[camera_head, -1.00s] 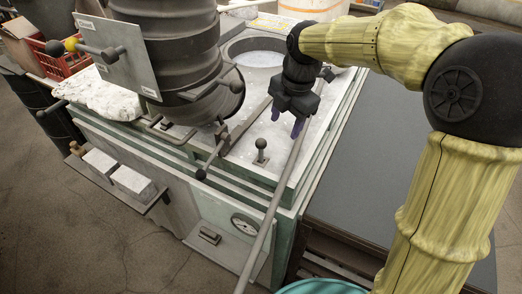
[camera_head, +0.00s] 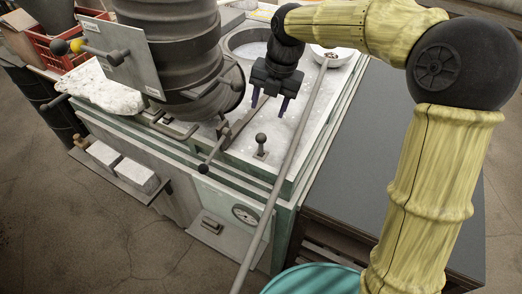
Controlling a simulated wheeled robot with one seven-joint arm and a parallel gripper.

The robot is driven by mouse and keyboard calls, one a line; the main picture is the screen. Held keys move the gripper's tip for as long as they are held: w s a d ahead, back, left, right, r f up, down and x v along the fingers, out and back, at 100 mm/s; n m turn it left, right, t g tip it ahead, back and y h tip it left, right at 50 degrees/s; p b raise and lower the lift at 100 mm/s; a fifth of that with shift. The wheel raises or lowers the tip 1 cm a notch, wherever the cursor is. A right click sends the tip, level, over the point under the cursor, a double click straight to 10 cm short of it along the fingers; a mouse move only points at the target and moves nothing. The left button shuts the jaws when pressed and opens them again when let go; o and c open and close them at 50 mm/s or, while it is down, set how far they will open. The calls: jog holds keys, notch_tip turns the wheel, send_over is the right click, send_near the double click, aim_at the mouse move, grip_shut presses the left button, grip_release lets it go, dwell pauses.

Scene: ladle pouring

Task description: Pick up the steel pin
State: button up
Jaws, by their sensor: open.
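The steel pin (camera_head: 261,142) is a small upright peg with a dark ball top, standing on the pale speckled top of the green-edged furnace cabinet (camera_head: 236,172). My gripper (camera_head: 269,107) points down above that top, with its two purple fingertips spread apart and nothing between them. It shows above the pin in the picture, and the fingers are clear of the pin. The exact height over the pin is hard to tell from this one view.
A long grey rod (camera_head: 268,211) slants across the cabinet's right part, close beside the pin. A large dark ribbed vessel (camera_head: 175,50) with a lever stands left. A round opening (camera_head: 247,43) and a white bowl (camera_head: 332,57) lie behind. A dark table (camera_head: 390,150) stands right.

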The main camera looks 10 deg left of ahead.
aim_at(262, 134)
jog(key=f, duration=0.2)
jog(key=a+f+p, duration=0.1)
jog(key=f, duration=0.2)
jog(key=f+p, duration=0.1)
jog(key=f, duration=0.2)
jog(key=shift+w+a, duration=0.1)
jog(key=shift+a, duration=0.2)
jog(key=shift+a+f+p, duration=0.15)
jog(key=shift+f+p, duration=0.5)
jog(key=shift+f, duration=0.7)
jog(key=shift+a+f+p, duration=0.15)
jog(key=shift+f+p, duration=0.5)
jog(key=shift+f, duration=0.65)
grip_shut()
